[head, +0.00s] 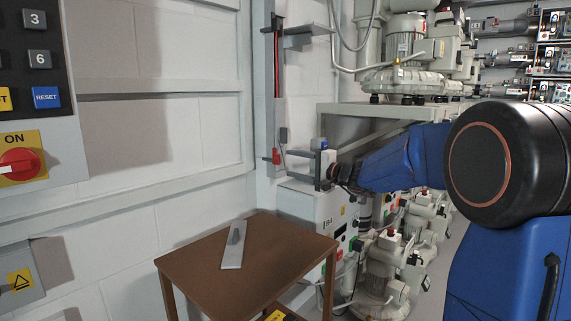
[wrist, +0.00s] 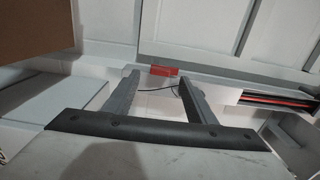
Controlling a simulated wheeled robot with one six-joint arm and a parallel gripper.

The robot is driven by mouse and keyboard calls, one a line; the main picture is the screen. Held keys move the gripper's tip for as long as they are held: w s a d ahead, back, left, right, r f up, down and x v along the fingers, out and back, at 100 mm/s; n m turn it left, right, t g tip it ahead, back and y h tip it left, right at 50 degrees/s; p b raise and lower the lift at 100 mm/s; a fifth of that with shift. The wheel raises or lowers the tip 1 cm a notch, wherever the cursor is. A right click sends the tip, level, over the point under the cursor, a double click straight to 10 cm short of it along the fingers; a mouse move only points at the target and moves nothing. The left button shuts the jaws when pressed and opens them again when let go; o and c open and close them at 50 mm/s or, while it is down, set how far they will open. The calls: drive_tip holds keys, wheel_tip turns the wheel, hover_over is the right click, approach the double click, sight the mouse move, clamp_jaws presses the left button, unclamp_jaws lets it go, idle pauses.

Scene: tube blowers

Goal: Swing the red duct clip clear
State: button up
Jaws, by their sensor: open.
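The red duct clip (head: 276,156) is a small red piece low on the light vertical duct at the wall, left of my gripper in the head view. In the wrist view the red clip (wrist: 163,70) lies just beyond the fingertips, roughly between their lines. My gripper (head: 288,164) is open, with its two grey fingers pointing toward the wall. In the wrist view the fingers of my gripper (wrist: 161,83) stand apart with nothing held between them. Whether a fingertip touches the clip cannot be told.
A dark channel with a red strip (head: 276,70) runs up the duct above the clip. A thin dark cable (wrist: 158,89) shows near the fingers. A brown table (head: 285,250) with a grey plate (head: 233,245) stands below. Machines (head: 395,250) crowd the right.

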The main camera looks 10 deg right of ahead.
drive_tip(key=v, duration=1.1)
drive_tip(key=shift+s+d, duration=0.15)
drive_tip(key=shift+s, duration=0.1)
drive_tip(key=s+a+f+n+g+h, duration=0.1)
drive_tip(key=s+a+f+n+g, duration=0.4)
drive_tip(key=s, duration=0.6)
drive_tip(key=s+a+f+n+g+h, duration=0.1)
drive_tip(key=s+a+f+g, duration=0.2)
drive_tip(key=s+a+f, duration=0.55)
drive_tip(key=s+d+f+n+g+h, duration=0.1)
drive_tip(key=s+d+f+h, duration=0.3)
drive_tip(key=s, duration=0.6)
drive_tip(key=s+d+f+n+h, duration=0.3)
drive_tip(key=s+d+f, duration=0.3)
drive_tip(key=s, duration=0.5)
drive_tip(key=shift+d+n+g+h, duration=0.3)
drive_tip(key=shift+d+g+h, duration=0.1)
drive_tip(key=shift+h, duration=0.4)
